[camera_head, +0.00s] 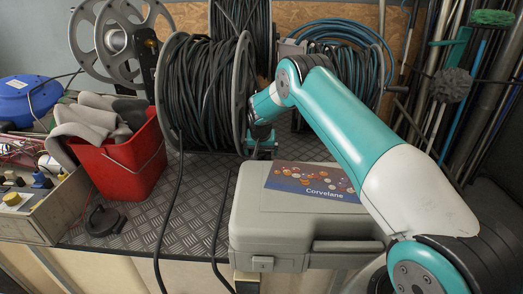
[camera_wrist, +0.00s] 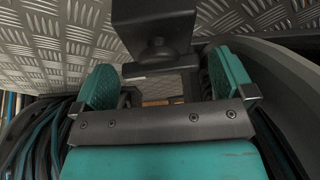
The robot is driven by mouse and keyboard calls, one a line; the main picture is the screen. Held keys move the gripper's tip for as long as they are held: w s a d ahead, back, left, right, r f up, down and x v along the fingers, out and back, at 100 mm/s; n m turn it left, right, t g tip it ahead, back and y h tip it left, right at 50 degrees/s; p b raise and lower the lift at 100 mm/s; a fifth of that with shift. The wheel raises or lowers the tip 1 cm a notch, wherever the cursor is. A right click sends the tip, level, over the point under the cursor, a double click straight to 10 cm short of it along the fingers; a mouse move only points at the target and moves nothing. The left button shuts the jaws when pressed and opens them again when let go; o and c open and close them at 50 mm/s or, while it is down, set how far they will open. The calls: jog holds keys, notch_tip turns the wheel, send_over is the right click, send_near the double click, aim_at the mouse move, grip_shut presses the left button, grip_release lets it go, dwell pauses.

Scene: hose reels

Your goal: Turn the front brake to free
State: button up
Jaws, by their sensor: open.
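The front reel (camera_head: 203,100), wound with black hose, stands on the metal deck behind the grey case. My gripper (camera_head: 262,143) is low beside the reel's right flange (camera_head: 243,85), partly hidden behind my arm. In the wrist view my gripper (camera_wrist: 165,80) is open, with a teal pad on each side. A dark block with a rounded knob (camera_wrist: 157,48) shows at the top middle, between and beyond the pads; it may be the front brake, but I cannot tell for sure. No contact between it and the pads is visible. The brake's setting cannot be read.
A closed grey case (camera_head: 275,225) lies in front, under my arm. A red bucket (camera_head: 125,160) with grey cloths stands left of the reel. More hose reels stand behind. Poles and brushes (camera_head: 455,85) lean at the right. Some deck (camera_head: 190,215) is clear left of the case.

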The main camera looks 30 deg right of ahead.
jog(key=shift+f, duration=0.1)
jog(key=c, duration=0.8)
jog(key=shift+c, duration=0.2)
jog(key=shift+d+n, duration=0.1)
jog(key=shift+n, duration=0.3)
jog(key=n+y+b, duration=0.1)
jog(key=n, duration=0.2)
jog(key=shift+d+n+t+y+b, duration=0.1)
jog(key=shift+n+t+y+b, duration=0.25)
jog(key=shift+n+t+y, duration=0.05)
jog(key=n+y+b, duration=0.1)
jog(key=n, duration=0.3)
jog(key=shift+f+n+y+b, duration=0.1)
jog(key=shift+n+y+b, duration=0.2)
jog(key=shift+y, duration=0.1)
jog(key=n, duration=0.2)
jog(key=n+y+b, duration=0.1)
jog(key=n, duration=0.1)
jog(key=shift+d+n+g+y, duration=0.1)
jog(key=shift+n+g+y, duration=0.2)
jog(key=shift+g, duration=0.1)
jog(key=n+g+y, duration=0.1)
jog(key=n, duration=0.3)
jog(key=shift+w, duration=0.1)
